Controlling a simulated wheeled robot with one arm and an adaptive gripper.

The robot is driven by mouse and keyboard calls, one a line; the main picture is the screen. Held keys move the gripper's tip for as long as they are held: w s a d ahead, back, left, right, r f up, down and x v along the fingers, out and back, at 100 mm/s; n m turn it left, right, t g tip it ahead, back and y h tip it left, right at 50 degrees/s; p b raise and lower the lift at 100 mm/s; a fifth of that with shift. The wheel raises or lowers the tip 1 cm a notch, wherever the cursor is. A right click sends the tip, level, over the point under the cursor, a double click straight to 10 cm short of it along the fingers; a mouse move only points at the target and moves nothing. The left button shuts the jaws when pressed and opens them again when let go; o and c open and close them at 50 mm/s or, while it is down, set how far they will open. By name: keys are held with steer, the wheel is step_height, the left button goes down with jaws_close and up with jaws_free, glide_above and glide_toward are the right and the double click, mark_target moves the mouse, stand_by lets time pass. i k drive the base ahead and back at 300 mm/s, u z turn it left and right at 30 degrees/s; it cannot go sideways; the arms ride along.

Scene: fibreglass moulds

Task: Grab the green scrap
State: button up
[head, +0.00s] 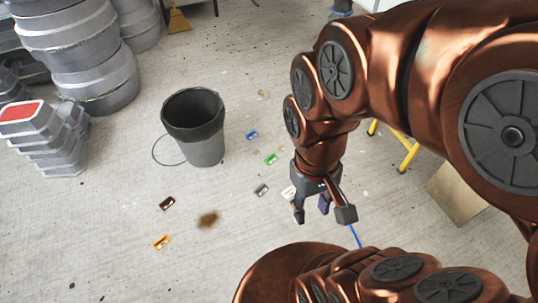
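The green scrap (271,159) is a small flat piece with a pale patch, lying on the concrete floor to the right of the bucket. My gripper (322,214) is to the right of it and nearer the picture's bottom, pointing down with its two fingers spread. A dark purple piece (324,203) shows between the fingers. I cannot tell whether it lies on the floor or is part of the gripper. The green scrap is fully visible and apart from the gripper.
Other scraps lie about: blue (252,135), grey (261,190), white (289,193), brown (167,203) and orange (161,242). A grey bucket (205,150) stands left of the green scrap. Stacked grey moulds (95,60) fill the upper left. The floor between is mostly open.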

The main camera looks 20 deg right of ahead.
mark_target(272, 158)
steer(key=u, duration=0.65)
steer(key=i, duration=1.7)
steer(key=z, duration=0.9)
steer(key=i, duration=0.35)
steer(key=z, duration=0.4)
